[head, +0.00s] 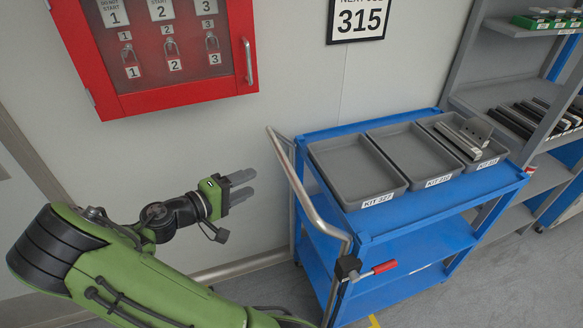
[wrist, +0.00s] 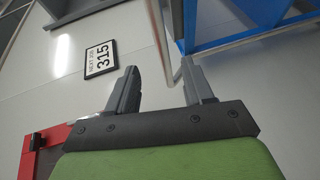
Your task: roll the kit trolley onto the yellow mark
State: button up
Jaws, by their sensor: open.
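The blue kit trolley (head: 415,215) stands against the wall at the right of the head view. Its bent metal handle (head: 299,185) rises at its left end. A red-gripped lever (head: 384,267) sits on a black clamp at the handle's near end. My gripper (head: 251,185) is open and empty, left of the handle and apart from it. In the wrist view a pale metal bar, seemingly the handle (wrist: 163,42), shows beyond and between the open fingers (wrist: 160,72). A small piece of yellow mark (head: 374,321) shows on the floor at the bottom edge; the rest is out of view.
Grey trays sit on the trolley top; the right one holds metal parts (head: 468,137). A red lockout cabinet (head: 160,97) and a 315 sign (head: 360,20) hang on the wall. Grey shelving (head: 500,65) stands right of the trolley. Some grey floor (head: 470,290) is clear in front.

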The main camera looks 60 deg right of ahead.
jog(key=b+x, duration=0.2)
jog(key=x, duration=1.3)
jog(key=shift+s+d, duration=0.25)
jog(key=shift+d, duration=0.05)
jog(key=shift+f, duration=0.1)
jog(key=shift+c, duration=0.5)
grip_shut()
